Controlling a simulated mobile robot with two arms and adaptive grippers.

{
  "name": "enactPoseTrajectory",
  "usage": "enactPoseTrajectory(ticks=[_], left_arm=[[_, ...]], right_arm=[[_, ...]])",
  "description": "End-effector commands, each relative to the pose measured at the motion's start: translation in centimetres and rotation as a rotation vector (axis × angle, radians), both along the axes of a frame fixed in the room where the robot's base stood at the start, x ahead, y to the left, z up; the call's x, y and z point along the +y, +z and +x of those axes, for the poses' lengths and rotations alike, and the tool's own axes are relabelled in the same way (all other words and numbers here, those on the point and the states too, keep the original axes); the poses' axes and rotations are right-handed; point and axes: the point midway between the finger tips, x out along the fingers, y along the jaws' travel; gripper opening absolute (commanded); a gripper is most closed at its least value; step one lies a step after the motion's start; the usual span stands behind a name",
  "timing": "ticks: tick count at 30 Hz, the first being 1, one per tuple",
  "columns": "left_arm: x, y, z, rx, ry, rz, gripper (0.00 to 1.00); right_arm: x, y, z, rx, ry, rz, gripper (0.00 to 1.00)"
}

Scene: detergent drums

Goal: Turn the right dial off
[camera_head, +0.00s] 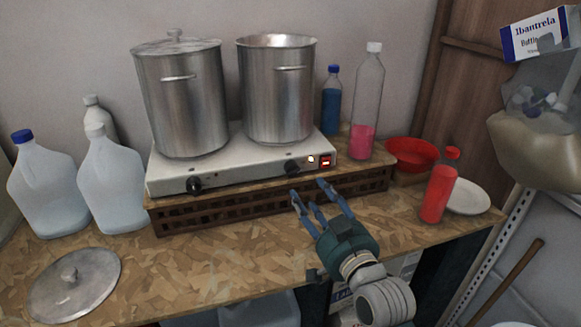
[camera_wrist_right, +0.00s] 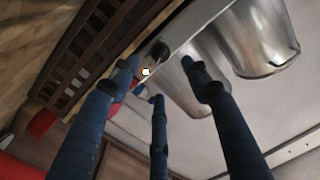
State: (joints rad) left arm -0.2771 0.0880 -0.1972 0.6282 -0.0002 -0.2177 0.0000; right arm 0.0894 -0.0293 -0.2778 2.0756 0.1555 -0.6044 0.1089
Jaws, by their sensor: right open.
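The white double hot plate (camera_head: 240,162) has two dark dials on its front. The right dial (camera_head: 292,167) sits left of a lit indicator and a red switch (camera_head: 325,161). The left dial (camera_head: 194,184) is under the left pot. My right gripper (camera_head: 308,191) is open and empty, just in front of and below the right dial, apart from it in the head view. In the right wrist view, the right dial (camera_wrist_right: 158,51) shows beyond the spread fingers (camera_wrist_right: 160,76). The dial's exact setting is too small to tell. My left gripper is out of view.
Two steel pots (camera_head: 182,100) (camera_head: 277,90) stand on the hot plate, which rests on a brown slatted crate (camera_head: 240,204). A red bottle (camera_head: 438,187), white plate (camera_head: 468,196) and red bowl (camera_head: 411,152) are at right. A lid (camera_head: 75,284) lies front left.

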Motion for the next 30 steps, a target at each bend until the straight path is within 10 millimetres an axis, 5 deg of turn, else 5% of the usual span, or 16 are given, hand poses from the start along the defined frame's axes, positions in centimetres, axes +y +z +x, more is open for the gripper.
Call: enactPoseTrajectory(ticks=[12, 24, 30], left_arm=[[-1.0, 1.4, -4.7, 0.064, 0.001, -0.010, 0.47], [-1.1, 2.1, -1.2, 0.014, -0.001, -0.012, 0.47], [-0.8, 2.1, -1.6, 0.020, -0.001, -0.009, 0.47]], right_arm=[[2.5, 0.2, 6.5, 0.001, 0.000, 0.000, 0.47], [3.8, -0.1, 9.7, 0.001, 0.000, 0.001, 0.47], [3.8, -0.1, 9.8, 0.000, 0.000, 0.001, 0.47]])
